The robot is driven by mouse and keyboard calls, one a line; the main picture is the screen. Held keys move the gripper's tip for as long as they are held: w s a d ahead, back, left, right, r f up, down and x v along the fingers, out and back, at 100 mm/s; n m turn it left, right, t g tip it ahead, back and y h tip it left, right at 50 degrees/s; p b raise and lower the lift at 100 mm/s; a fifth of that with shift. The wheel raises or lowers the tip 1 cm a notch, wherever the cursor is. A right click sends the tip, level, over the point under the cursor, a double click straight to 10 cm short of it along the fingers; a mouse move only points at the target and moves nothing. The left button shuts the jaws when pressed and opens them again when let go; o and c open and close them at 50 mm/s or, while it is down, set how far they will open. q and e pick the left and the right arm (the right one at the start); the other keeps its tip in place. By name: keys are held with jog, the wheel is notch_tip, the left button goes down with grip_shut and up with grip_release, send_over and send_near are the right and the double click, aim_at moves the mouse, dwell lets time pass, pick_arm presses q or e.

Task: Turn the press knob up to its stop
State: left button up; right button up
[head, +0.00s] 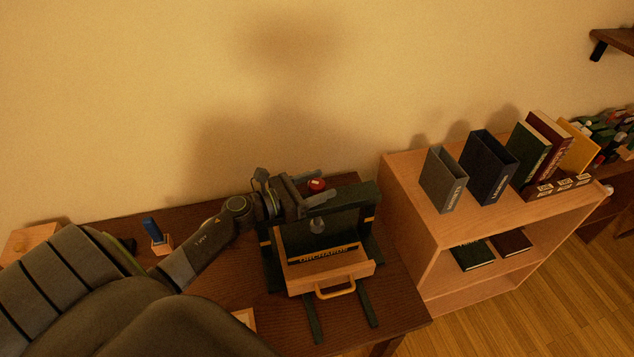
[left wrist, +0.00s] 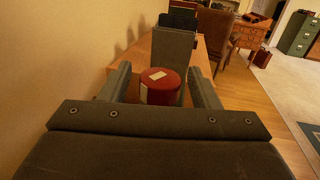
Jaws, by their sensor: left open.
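The press knob (head: 317,185) is a red round knob on top of the dark green press (head: 366,196), which stands on the dark wood desk. In the left wrist view the knob (left wrist: 160,86) has a pale mark on its top and sits between my two finger pads. My left gripper (head: 308,191) is open, with one finger on each side of the knob. A small gap shows on the right side; contact on the left cannot be told. The knob's lower part is partly hidden. My right gripper is not in view.
A wooden drawer front (head: 330,272) with a yellow handle is at the press's front. A blue object in a small wooden holder (head: 161,244) stands left on the desk. A low wooden shelf (head: 415,215) with binders and books stands close on the right.

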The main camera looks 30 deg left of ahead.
pick_arm(q)
jog(key=c, duration=1)
jog(key=shift+o, duration=0.2)
